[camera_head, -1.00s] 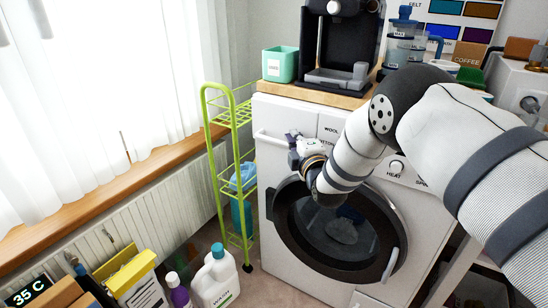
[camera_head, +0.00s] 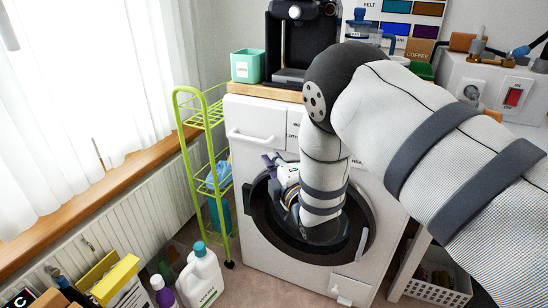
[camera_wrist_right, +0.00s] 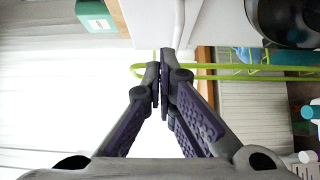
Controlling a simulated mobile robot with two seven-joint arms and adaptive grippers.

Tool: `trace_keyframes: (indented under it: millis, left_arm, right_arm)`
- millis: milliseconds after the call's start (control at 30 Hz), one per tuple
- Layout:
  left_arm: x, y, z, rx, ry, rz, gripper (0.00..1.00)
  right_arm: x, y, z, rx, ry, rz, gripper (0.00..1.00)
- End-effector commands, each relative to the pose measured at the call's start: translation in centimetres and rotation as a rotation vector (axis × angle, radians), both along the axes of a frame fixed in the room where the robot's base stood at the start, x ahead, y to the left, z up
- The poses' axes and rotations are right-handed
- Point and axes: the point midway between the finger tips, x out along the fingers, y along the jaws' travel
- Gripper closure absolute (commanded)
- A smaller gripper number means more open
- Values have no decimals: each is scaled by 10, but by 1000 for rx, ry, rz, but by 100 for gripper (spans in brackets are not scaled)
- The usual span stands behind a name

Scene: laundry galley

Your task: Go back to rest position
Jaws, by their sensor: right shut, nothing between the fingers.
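My right arm reaches in from the right side of the head view, its lower part hanging in front of the washing machine (camera_head: 262,130). My right gripper (camera_head: 270,160) is at the upper left of the machine's round door (camera_head: 262,222), its fingers pointing up and left. In the right wrist view its dark fingers (camera_wrist_right: 160,78) are closed together with nothing between them. The arm hides much of the door and part of the control panel. My left gripper is not in view.
A green wire rack (camera_head: 188,150) stands left of the machine, close to the gripper. A coffee machine (camera_head: 292,45) and a mint box (camera_head: 247,66) stand on top. Bottles (camera_head: 203,280) and boxes stand on the floor at lower left. A white basket (camera_head: 440,290) is at lower right.

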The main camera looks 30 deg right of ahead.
Motion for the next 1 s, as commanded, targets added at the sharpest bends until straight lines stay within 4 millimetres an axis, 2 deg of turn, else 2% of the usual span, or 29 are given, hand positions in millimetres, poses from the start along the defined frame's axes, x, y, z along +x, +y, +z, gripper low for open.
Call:
trace_keyframes:
  millis: [467, 567, 667, 700, 767, 800, 867, 900, 967, 1000]
  left_arm:
    - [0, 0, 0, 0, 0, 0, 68]
    - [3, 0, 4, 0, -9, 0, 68]
    - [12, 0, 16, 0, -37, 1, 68]
    - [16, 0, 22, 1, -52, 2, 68]
    - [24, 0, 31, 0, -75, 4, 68]
    - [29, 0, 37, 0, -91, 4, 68]
    - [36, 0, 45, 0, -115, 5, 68]
    - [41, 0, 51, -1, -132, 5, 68]
    - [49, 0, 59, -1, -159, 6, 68]
    - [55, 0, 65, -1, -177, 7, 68]
  right_arm:
    - [-4, 0, -1, 1, 1, -1, 100]
    - [-15, 0, -18, 59, 61, -7, 100]
    - [-59, 2, -70, 250, 254, -48, 100]
    - [-87, 4, -96, 353, 356, -85, 100]
    - [-135, 8, -130, 509, 507, -160, 100]
    - [-169, 12, -150, 606, 603, -224, 100]
    - [-224, 18, -172, 741, 739, -336, 100]
    - [-262, 22, -183, 824, 822, -422, 100]
    - [-321, 30, -192, 936, 938, -567, 100]
    - [-359, 35, -194, 1001, 1006, -670, 100]
